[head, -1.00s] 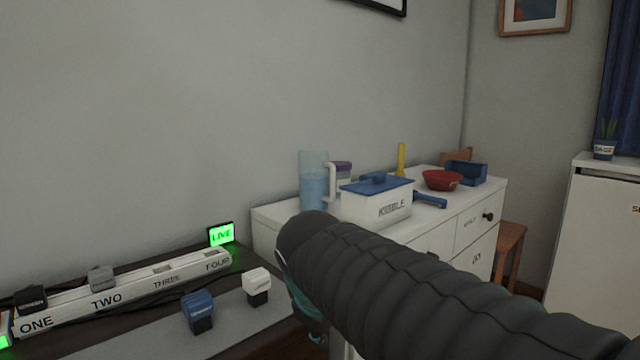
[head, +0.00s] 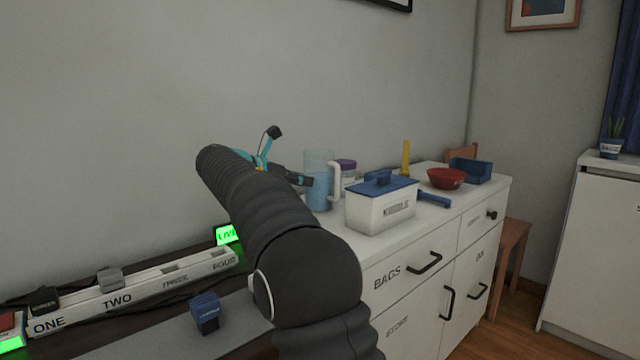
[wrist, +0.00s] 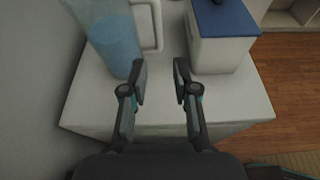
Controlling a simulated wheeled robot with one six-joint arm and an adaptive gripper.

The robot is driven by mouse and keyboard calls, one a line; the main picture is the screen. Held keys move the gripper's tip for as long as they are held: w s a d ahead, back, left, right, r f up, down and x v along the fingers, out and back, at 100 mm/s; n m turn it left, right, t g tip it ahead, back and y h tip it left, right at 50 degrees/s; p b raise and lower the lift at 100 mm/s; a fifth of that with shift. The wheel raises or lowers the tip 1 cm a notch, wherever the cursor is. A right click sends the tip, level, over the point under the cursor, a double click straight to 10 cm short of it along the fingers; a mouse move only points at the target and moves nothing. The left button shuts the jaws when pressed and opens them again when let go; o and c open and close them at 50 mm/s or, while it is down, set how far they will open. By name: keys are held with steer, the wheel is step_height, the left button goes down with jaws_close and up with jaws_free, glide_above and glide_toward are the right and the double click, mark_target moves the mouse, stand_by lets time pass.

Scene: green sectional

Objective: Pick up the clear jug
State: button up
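The clear jug (head: 319,188) holds bluish liquid and has a white handle (head: 335,182) on its right side. It stands upright on the left end of the white cabinet top. In the wrist view the jug (wrist: 113,45) is at the upper left, ahead of my gripper, with its handle to the right. My gripper (head: 290,157) is left of the jug in the head view. In the wrist view my gripper (wrist: 160,72) is open, with nothing between its fingers. Its left finger overlaps the jug's lower edge in the picture; I cannot tell whether they touch.
A white box with a blue lid (head: 381,205) stands right of the jug. A purple-lidded container (head: 347,168) is behind it. A red bowl (head: 446,178) and blue tray (head: 470,170) are farther right. The wall (wrist: 38,60) is close on the left.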

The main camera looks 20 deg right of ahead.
glide_toward(336, 180)
steer(key=x, duration=0.2)
steer(key=f+x, duration=0.1)
steer(key=x, duration=0.2)
steer(key=shift+w+a+r, duration=0.1)
steer(key=shift+a, duration=0.15)
steer(key=shift+r+x, duration=0.2)
steer(key=shift+x, duration=1.3)
steer(key=shift+r+x, duration=0.15)
steer(key=shift+x, duration=1.4)
jaws_close()
steer(key=shift+r, duration=0.1)
